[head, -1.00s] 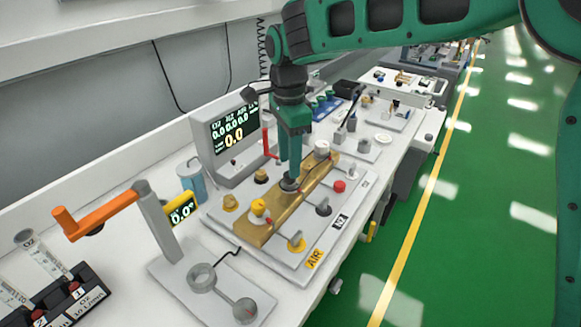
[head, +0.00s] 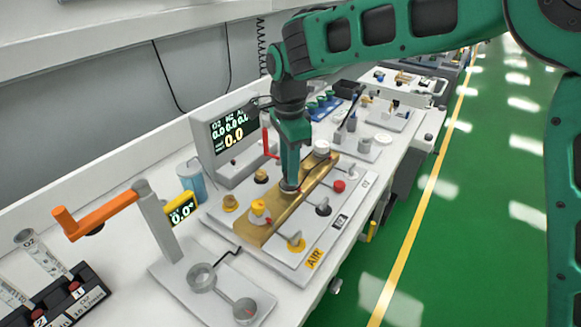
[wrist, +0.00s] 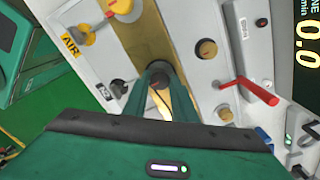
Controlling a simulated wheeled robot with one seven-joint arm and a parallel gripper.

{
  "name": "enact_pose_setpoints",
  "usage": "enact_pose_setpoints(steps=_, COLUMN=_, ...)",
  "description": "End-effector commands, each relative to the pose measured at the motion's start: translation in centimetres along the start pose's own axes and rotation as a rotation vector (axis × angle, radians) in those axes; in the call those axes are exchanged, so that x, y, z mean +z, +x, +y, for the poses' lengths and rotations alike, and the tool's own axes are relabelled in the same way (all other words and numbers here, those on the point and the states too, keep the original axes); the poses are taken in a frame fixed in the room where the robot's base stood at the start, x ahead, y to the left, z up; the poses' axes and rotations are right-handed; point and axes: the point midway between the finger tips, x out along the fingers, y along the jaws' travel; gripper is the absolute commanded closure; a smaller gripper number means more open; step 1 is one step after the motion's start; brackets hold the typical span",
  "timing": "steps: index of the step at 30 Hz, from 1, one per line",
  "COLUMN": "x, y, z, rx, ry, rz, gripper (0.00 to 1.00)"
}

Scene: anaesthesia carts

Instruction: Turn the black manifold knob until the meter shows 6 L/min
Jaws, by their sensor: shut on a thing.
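The brass manifold bar (head: 262,232) lies across a light grey panel on the bench, with a yellow, a dark and a white knob along it. My gripper (head: 289,180) points down and is shut on the black manifold knob (head: 288,189), the middle one. In the wrist view the knob (wrist: 158,79) sits between my two fingers, partly hidden by them. The meter screen (head: 233,134) behind the panel reads 0.0 in large yellow digits, with a row of small green zeros above. Its edge also shows in the wrist view (wrist: 307,40).
A red lever (head: 265,142) stands close behind my gripper. A red knob (head: 339,186), a black knob (head: 323,207) and a yellow knob (head: 297,242) line the panel's front side. The green floor is clear.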

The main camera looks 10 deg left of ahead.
Motion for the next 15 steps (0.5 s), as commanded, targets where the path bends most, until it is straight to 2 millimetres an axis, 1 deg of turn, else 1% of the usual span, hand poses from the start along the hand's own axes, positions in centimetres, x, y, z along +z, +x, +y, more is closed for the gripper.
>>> enact_pose_setpoints(steps=8, x=0.01, y=-0.12, z=-0.16, rx=-0.006, ry=-0.087, rz=-0.001, gripper=0.98)
enact_pose_setpoints(steps=15, x=0.05, y=-0.15, z=-0.17, rx=-0.007, ry=-0.273, rz=-0.001, gripper=0.98)
